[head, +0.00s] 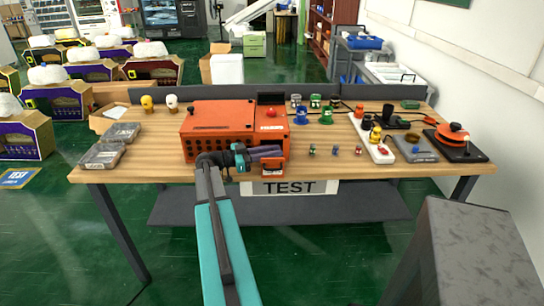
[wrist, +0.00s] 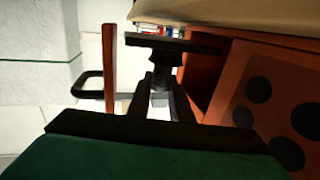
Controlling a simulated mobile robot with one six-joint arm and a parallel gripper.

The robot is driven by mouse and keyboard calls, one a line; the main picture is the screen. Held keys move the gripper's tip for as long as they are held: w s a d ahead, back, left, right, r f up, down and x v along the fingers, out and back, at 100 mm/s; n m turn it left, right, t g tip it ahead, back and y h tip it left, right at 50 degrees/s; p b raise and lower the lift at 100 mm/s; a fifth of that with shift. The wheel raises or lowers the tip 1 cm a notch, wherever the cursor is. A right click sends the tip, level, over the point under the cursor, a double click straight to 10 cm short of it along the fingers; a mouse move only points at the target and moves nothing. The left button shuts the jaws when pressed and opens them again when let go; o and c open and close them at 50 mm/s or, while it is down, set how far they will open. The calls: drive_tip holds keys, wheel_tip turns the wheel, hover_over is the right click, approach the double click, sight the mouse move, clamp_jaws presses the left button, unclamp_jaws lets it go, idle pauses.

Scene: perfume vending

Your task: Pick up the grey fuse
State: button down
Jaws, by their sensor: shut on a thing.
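My gripper (wrist: 159,88) is at the front of the orange machine (head: 225,118) on the table, just above a small orange drawer-like part (head: 272,168) at its lower front. My gripper (head: 265,154) looks dark and purplish in the head view, and its tips are hard to make out there. In the wrist view its fingers are closed on a small dark grey piece (wrist: 159,76), which looks like the grey fuse. The fingers hide much of it. A dark bar (wrist: 175,43) lies just beyond the tips. I cannot tell whether the piece touches it.
In the wrist view an orange panel (wrist: 109,70) with a black handle (wrist: 86,84) stands left of the fingers. Several small coloured fuses (head: 335,150) stand on the wooden table (head: 160,150) to the right. A white power strip (head: 372,138) lies farther right.

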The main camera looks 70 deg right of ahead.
wheel_tip(320, 180, up, 18)
drive_tip(key=b, duration=0.3)
drive_tip(key=shift+f, duration=0.2)
idle(0.3)
idle(0.5)
